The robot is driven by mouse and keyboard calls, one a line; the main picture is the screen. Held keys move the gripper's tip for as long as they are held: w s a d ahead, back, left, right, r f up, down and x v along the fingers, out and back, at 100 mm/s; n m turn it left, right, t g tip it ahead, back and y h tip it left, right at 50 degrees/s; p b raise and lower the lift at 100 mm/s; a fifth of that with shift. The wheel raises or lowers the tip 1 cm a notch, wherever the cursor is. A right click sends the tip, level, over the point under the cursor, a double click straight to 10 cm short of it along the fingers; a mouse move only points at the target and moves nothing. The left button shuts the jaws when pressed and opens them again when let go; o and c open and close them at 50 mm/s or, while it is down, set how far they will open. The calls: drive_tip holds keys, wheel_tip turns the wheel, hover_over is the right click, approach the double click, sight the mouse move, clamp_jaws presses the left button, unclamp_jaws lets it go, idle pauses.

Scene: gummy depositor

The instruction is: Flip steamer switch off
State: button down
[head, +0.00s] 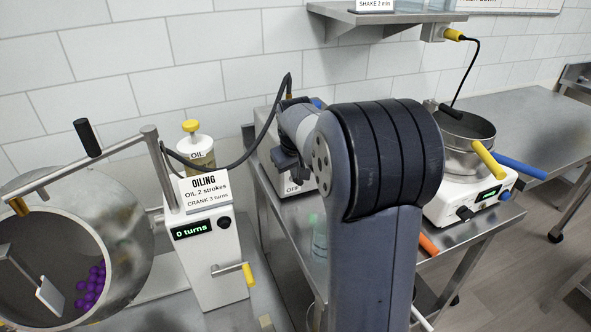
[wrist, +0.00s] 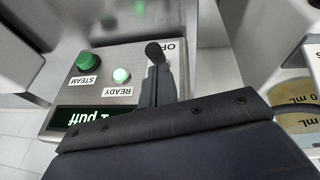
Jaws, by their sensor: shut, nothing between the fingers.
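The steamer is a metal box (head: 268,148) behind my arm in the head view, with part of an OFF label showing. In the wrist view its panel (wrist: 105,52) has a green STEAM button (wrist: 90,63), a lit READY lamp (wrist: 121,75) and a green display reading "1 puff" upside down. The steamer switch (wrist: 155,51) shows as a dark rounded knob beside a partly covered OFF label. My gripper (wrist: 158,82) is shut and empty, its tips right at the switch. I cannot tell whether they touch, and the switch's base is hidden.
The oiling machine (head: 208,255) with a yellow-handled crank stands left of my arm, beside a metal drum (head: 110,215) holding purple gummies. A black hose arches near the steamer. A hotplate with a pot (head: 468,145) stands to the right.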

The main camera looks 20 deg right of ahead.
sight(298, 184)
drive_tip(key=shift+s+f+t+b, duration=0.35)
drive_tip(key=shift+t+b, duration=0.25)
drive_tip(key=shift+b, duration=0.8)
drive_tip(key=t+b, duration=0.1)
drive_tip(key=b, duration=0.2)
drive_tip(key=s+f+t+b, duration=0.1)
drive_tip(key=b, duration=0.2)
drive_tip(key=shift+f, duration=0.3)
drive_tip(key=b, duration=0.1)
drive_tip(key=t+b, duration=0.1)
drive_tip(key=shift+s+f+b, duration=0.2)
drive_tip(key=shift+s+b, duration=0.1)
drive_tip(key=shift+b, duration=0.1)
drive_tip(key=shift+s+f, duration=0.1)
drive_tip(key=shift+s, duration=0.05)
drive_tip(key=shift+r+p, duration=0.45)
drive_tip(key=shift+r, duration=0.35)
